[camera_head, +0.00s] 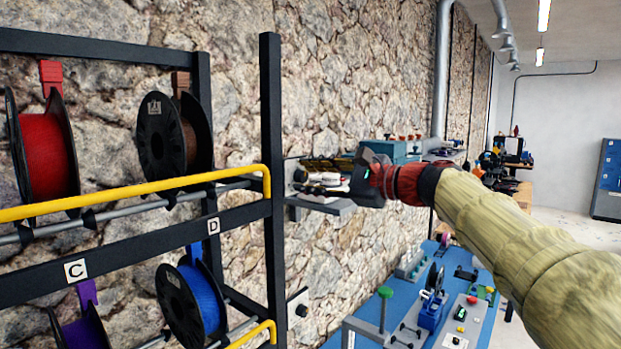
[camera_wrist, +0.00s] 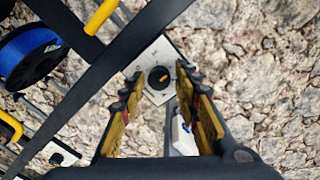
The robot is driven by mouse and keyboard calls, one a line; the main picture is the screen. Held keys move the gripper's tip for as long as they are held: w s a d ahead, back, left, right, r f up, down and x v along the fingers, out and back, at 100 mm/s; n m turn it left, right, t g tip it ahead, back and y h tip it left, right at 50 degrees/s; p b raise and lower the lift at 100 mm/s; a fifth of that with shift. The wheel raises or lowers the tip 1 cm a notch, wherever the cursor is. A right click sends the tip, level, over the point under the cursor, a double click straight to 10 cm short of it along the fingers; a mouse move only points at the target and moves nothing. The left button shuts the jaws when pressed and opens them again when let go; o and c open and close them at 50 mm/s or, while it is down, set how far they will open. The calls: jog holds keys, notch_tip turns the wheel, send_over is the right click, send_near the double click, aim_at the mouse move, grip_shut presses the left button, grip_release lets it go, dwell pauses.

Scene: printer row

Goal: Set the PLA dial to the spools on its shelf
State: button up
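A round black dial (camera_wrist: 159,77) with a yellow pointer mark sits on a pale plate on the stone wall, between my fingertips in the wrist view. In the head view a black knob (camera_head: 299,175) shows just left of my gripper (camera_head: 318,177). My gripper is open and empty, its yellow-padded fingers (camera_wrist: 159,88) on either side of the dial in the picture; I cannot tell whether they touch it. A second dial (camera_head: 299,307) is lower on the wall. A red spool (camera_head: 48,155) and a brown spool (camera_head: 188,143) hang on the upper shelf; no PLA label is readable.
The black rack post (camera_head: 271,190) stands close left of my gripper. A yellow rail (camera_head: 130,195) runs along the rack. A purple spool (camera_head: 85,333) and a blue spool (camera_head: 203,297) hang lower. A grey wall shelf (camera_head: 335,207) lies below my gripper; a blue bench (camera_head: 375,315) is cluttered.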

jog(key=shift+o, duration=0.7)
jog(key=shift+s+d, duration=0.2)
jog(key=shift+d, duration=0.1)
jog(key=v, duration=1.1)
jog(key=shift+d, duration=0.1)
